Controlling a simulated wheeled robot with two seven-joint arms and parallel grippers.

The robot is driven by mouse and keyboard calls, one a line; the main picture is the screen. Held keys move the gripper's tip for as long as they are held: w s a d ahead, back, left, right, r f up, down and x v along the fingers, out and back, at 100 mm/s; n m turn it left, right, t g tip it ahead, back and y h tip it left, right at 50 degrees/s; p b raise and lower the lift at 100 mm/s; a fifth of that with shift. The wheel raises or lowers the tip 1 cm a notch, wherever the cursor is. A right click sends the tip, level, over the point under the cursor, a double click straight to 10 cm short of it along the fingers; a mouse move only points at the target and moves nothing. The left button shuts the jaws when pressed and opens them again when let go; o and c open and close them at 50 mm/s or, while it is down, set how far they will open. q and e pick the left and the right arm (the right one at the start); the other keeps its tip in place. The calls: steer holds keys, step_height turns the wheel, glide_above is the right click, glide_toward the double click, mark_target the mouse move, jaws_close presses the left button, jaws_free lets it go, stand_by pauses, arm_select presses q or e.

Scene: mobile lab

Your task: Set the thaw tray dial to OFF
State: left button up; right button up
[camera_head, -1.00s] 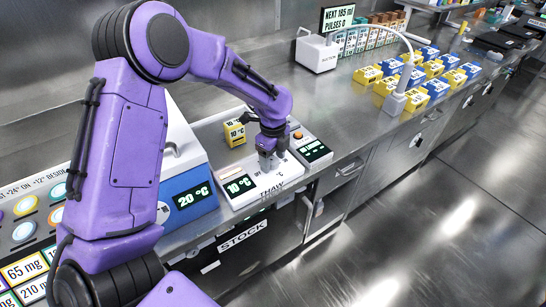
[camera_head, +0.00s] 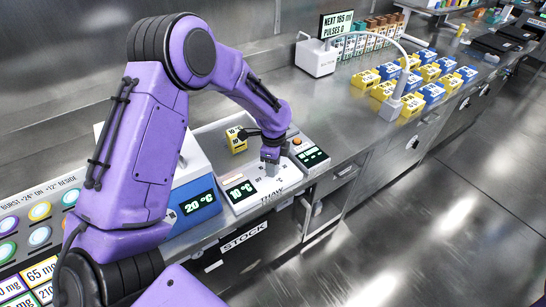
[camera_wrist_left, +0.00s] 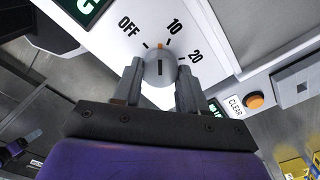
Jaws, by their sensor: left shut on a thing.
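The thaw tray (camera_head: 241,208) is a white unit on the steel bench, with a green display (camera_head: 240,191) reading 10 °C. Its round grey dial (camera_wrist_left: 160,70) shows in the left wrist view, with marks OFF, 10 and 20 around it. The dial's orange pointer lies between the OFF and 10 ticks, nearer 10. My left gripper (camera_head: 270,166) reaches down onto the tray's panel. In the left wrist view its two fingers (camera_wrist_left: 160,85) are shut on the dial, one at each side.
A panel with an orange button (camera_wrist_left: 255,100) and CLEAR label is close to the right. Several yellow and blue boxes (camera_head: 436,88) stand farther right.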

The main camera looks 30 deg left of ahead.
arm_select(q)
steer(key=n+p, duration=0.3)
steer(key=shift+r+n, duration=0.15)
steer(key=shift+n, duration=0.25)
steer(key=shift+n+p, duration=1.15)
steer(key=shift+n, duration=0.75)
steer(key=shift+f, duration=0.2)
steer(key=o, duration=1.1)
steer(key=shift+c, duration=0.2)
steer(key=shift+r, duration=0.15)
step_height(320, 180, up, 10)
steer(key=b, duration=0.2)
steer(key=shift+r, duration=0.15)
